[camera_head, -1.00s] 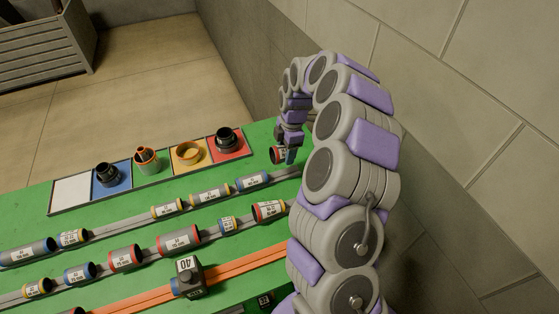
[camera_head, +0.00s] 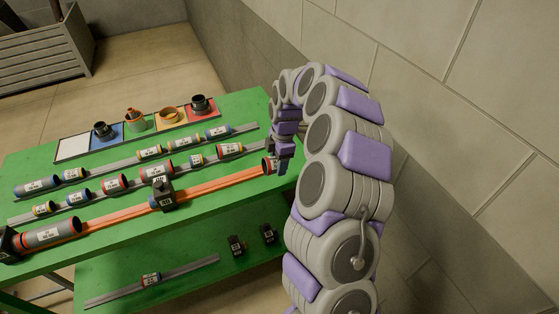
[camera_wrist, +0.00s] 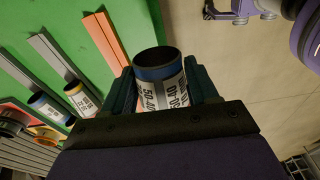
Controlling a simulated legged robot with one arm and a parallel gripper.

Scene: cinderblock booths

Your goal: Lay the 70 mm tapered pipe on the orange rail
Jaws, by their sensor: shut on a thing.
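My gripper (camera_head: 279,164) is shut on a pipe (camera_head: 268,165) beyond the right end of the orange rail (camera_head: 215,186). In the wrist view the pipe (camera_wrist: 158,75) stands between the dark fingers (camera_wrist: 163,88). It has a blue rim at its open end and a white label reading 50-40, with more text partly cut off. In the head view its other end shows a red rim. The orange rail (camera_wrist: 105,38) ends just left of the pipe in the wrist view. I cannot tell whether the pipe touches the rail or table.
A black block marked 40 (camera_head: 162,194) sits on the orange rail. A long grey-and-orange pipe (camera_head: 50,233) lies on its left part by a black end block (camera_head: 8,244). Grey rails behind carry several pipes. A colored tray (camera_head: 73,148) holds fittings. A lower shelf (camera_head: 190,264) sits below.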

